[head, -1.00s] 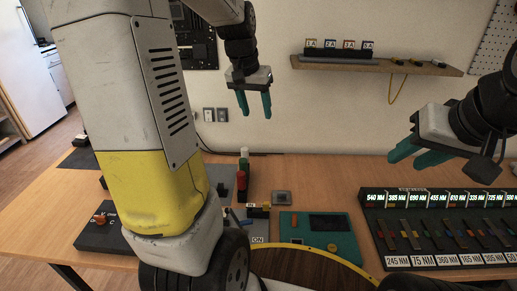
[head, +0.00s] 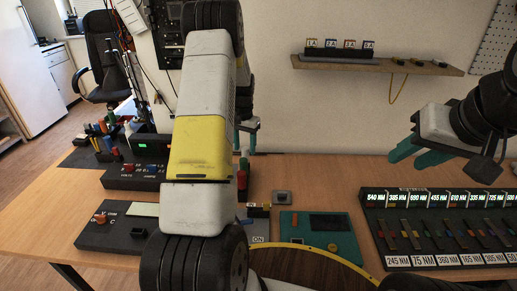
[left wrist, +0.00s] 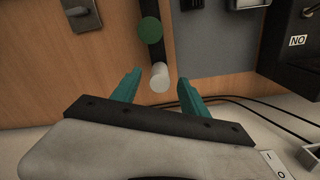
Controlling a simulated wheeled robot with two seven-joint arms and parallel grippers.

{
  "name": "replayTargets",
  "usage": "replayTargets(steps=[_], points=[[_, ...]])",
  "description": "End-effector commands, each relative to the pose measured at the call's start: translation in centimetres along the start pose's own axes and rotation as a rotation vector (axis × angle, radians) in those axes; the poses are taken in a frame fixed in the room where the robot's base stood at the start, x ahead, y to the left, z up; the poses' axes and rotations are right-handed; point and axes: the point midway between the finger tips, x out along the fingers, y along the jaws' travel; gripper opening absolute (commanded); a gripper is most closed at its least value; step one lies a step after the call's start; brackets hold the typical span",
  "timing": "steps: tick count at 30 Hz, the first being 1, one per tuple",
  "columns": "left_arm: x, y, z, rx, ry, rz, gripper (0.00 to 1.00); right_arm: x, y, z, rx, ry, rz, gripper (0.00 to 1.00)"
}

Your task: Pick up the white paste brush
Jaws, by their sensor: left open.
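In the left wrist view, a white round-ended rod (left wrist: 159,77), apparently the white paste brush, stands between the fingertips of my left gripper (left wrist: 160,80). The fingers are open, with a gap on each side of it. A green round top (left wrist: 150,30) stands just beyond it. In the head view my left gripper (head: 245,137) points down near the back of the bench, partly behind my own arm. The white brush cannot be made out there. A red upright piece (head: 242,176) shows below the gripper. My right gripper (head: 419,152) is open and empty at the right.
A lit torque-driver rack (head: 440,228) stands on the right of the bench. A teal board (head: 318,236) lies at the middle front. A power supply (head: 132,177) and a tool holder (head: 103,137) are at the left. A wall shelf (head: 377,65) hangs above.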

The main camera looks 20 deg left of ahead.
Motion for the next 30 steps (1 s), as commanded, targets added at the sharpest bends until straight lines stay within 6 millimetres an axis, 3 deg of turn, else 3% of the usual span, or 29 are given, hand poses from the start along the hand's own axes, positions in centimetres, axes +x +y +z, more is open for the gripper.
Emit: replayTargets(steps=[12, 19, 27, 30], points=[[5.0, -0.1, -0.3, 0.0, 0.0, 0.0, 0.52, 0.0, 0.0, 0.0, 0.0, 0.0, 0.0, 0.36], [5.2, -0.1, -0.4, 0.0, 0.003, -0.001, 0.52, 0.0, 0.0, 0.0, 0.0, 0.0, 0.0, 0.36], [5.2, -0.1, -0.3, 0.0, 0.002, -0.001, 0.0, 0.0, 0.0, 0.0, 0.0, 0.0, 0.0, 0.36], [5.2, -0.1, -0.4, 0.0, 0.003, -0.001, 0.0, 0.0, 0.0, 0.0, 0.0, 0.0, 0.0, 0.36]])
